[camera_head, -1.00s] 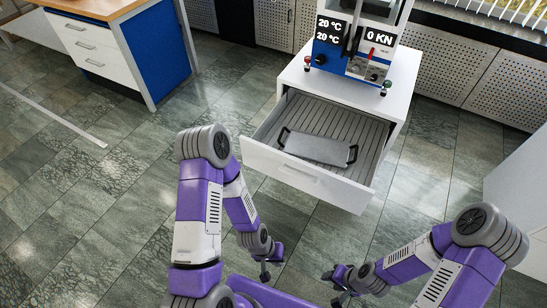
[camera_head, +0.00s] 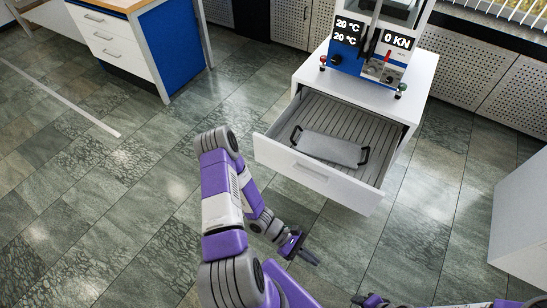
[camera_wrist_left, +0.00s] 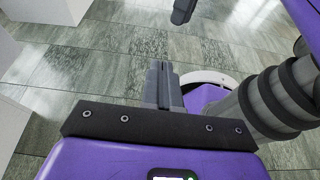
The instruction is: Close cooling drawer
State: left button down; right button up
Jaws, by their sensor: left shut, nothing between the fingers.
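The white cooling drawer (camera_head: 318,174) is pulled open from the white cabinet (camera_head: 425,88) under the press. A grey metal plate with two dark handles (camera_head: 330,148) lies on its ribbed floor. My left gripper (camera_head: 311,258) is shut and empty, in front of and below the drawer front, apart from it. Its closed fingers also show in the left wrist view (camera_wrist_left: 164,80). My right gripper (camera_head: 368,300) shows only in part at the bottom edge of the head view, and its fingers cannot be made out.
The press (camera_head: 372,48) with temperature and force displays stands on the cabinet. A blue and white drawer unit (camera_head: 150,55) is at the upper left. A white block (camera_head: 522,225) stands at the right edge. The tiled floor left of the drawer is clear.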

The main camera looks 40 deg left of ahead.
pick_arm(q)
jog(key=w+a+r+n+t, duration=0.1)
jog(key=w+a+n+t, duration=0.4)
jog(key=t, duration=0.1)
jog(key=n+t+y, duration=0.8)
jog(key=n+y, duration=0.6)
jog(key=y, duration=0.4)
send_near(276, 153)
jog(key=shift+m+t, duration=0.3)
jog(key=b+x, duration=0.1)
jog(key=x, duration=0.2)
jog(key=b+x, duration=0.1)
jog(key=x, duration=0.3)
jog(key=shift+f, duration=0.25)
